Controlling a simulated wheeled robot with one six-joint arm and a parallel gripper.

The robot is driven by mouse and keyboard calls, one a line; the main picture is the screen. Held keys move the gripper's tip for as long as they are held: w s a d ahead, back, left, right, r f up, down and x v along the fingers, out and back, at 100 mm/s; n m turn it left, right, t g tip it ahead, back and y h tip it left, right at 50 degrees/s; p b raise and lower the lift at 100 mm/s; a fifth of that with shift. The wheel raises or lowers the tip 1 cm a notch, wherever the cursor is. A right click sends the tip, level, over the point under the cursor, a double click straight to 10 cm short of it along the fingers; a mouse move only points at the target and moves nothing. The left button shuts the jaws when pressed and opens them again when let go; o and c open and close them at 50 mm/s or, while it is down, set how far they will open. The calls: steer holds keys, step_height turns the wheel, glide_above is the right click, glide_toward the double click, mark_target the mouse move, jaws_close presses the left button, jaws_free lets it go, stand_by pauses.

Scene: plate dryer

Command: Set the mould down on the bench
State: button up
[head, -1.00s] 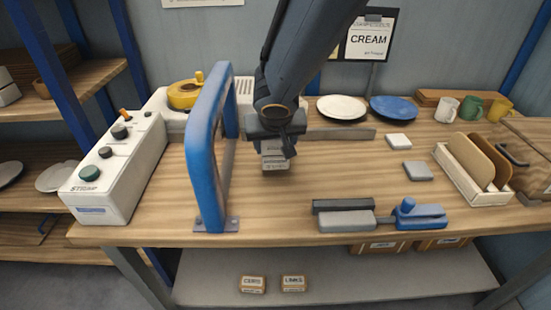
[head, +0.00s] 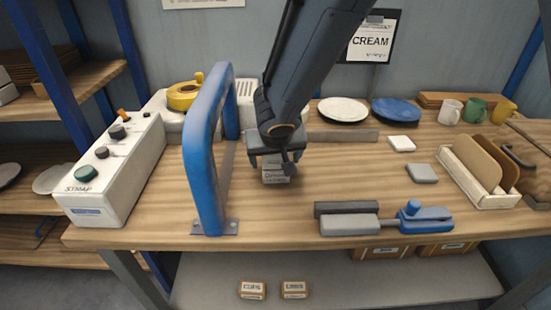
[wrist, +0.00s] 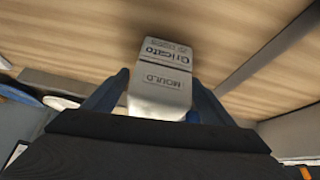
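The mould (head: 276,174) is a small pale grey block with dark lettering, low over the middle of the wooden bench (head: 330,185). My gripper (head: 277,164) points down and is shut on the mould.
A blue arched frame (head: 205,150) stands close left of my gripper. A white control box (head: 110,175) is further left. Grey and blue tools (head: 380,219) lie at the front edge. Two small blocks (head: 402,143) and a wooden-board rack (head: 475,175) are to the right.

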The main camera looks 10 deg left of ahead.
steer(key=shift+r, duration=0.1)
steer(key=shift+r+p, duration=0.25)
steer(key=shift+p, duration=0.05)
steer(key=p+v, duration=0.2)
steer(key=v, duration=0.9)
steer(key=shift+s+r, duration=0.15)
steer(key=shift+s, duration=0.1)
steer(key=shift+d, duration=0.1)
